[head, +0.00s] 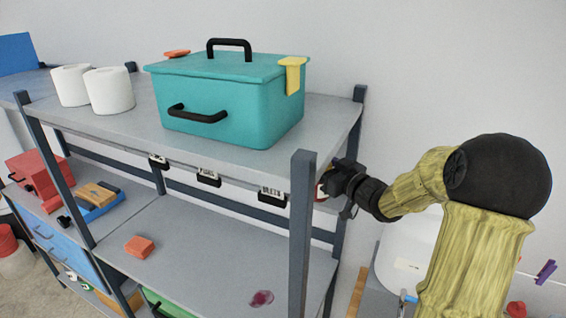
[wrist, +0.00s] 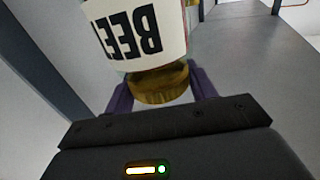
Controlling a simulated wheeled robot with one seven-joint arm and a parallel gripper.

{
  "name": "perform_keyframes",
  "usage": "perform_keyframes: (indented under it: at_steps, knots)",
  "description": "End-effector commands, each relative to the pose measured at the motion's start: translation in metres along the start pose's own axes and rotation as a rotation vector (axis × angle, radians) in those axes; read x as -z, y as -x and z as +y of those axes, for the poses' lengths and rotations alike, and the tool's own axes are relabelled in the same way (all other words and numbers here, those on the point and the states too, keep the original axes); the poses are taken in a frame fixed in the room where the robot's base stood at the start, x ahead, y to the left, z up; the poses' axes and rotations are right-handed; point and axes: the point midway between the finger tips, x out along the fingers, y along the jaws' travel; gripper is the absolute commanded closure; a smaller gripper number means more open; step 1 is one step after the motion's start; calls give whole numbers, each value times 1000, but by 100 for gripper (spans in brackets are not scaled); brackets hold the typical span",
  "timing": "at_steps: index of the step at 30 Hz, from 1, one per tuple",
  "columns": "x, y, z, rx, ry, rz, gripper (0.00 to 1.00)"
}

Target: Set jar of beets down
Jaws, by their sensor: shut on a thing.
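The jar of beets (wrist: 135,30) has a white label with dark letters and a gold lid (wrist: 160,86). In the wrist view my gripper (wrist: 163,92) is shut on the lid, with one purple finger on each side. In the head view my gripper (head: 338,180) reaches in at the right end of the grey shelf rack, just behind its front right post. Only a small red and white bit of the jar (head: 321,192) shows there, beside the gripper. Whether the jar touches a shelf cannot be told.
A teal box (head: 228,105) and white rolls (head: 108,91) stand on the top shelf. The front right post (head: 301,235) is close to my gripper.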

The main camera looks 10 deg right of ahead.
Motion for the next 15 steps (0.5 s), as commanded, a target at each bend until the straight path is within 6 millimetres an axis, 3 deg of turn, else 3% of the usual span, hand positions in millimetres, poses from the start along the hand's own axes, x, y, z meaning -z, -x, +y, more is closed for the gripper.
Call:
perform_keyframes:
  at_steps: [15]
  knots:
    - [6, -111, -5, 9, -2, 5, 85]
